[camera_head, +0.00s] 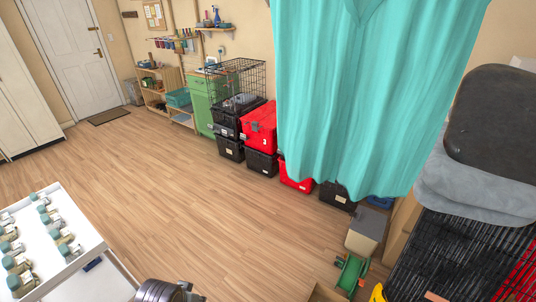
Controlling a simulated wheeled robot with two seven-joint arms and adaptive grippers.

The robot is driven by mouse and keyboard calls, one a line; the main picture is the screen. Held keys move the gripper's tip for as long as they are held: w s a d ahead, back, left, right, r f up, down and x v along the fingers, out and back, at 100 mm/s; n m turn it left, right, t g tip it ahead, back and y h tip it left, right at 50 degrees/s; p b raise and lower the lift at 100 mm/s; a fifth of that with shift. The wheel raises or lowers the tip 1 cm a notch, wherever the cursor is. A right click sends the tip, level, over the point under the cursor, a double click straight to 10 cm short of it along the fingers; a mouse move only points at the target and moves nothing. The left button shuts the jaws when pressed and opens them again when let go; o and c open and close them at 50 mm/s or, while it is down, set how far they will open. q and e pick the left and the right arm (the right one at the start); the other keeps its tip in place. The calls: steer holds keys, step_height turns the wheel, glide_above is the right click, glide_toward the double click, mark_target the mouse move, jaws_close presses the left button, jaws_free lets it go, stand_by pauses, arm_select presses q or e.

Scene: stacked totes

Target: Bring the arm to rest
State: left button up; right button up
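Black and red totes stand along the wall in the middle of the view. A red tote (258,131) sits on a black tote (262,163). To its left, another black tote (228,125) sits on a black tote (230,149). Farther right, a red tote (294,181) and a black tote (337,198) are partly hidden by the teal curtain. A dark ribbed cylindrical part (160,291) shows at the bottom edge, cut off by the frame; I cannot tell what it is. No gripper fingers show.
A white table (70,208) with several teal-and-white items stands at lower left. The teal curtain (370,90) hangs in the middle. A green object (350,273) lies on the floor. The wooden floor (190,210) is clear in the middle.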

arm_select(q)
steer(key=s+f+g, duration=0.1)
steer(key=s+f, duration=0.2)
steer(key=f, duration=1.3)
steer(key=s+f, duration=0.2)
steer(key=f, duration=1.3)
steer(key=s+a+f, duration=0.2)
steer(key=s+f, duration=0.6)
steer(key=s, duration=0.2)
steer(key=s+a+f+g, duration=0.1)
steer(key=s+a+f, duration=0.1)
steer(key=s+f, duration=0.7)
steer(key=shift+s+a+f, duration=0.15)
steer(key=shift+s+f, duration=0.1)
steer(key=shift+s, duration=0.8)
steer(key=shift+w+m, duration=0.2)
steer(key=shift+m, duration=0.1)
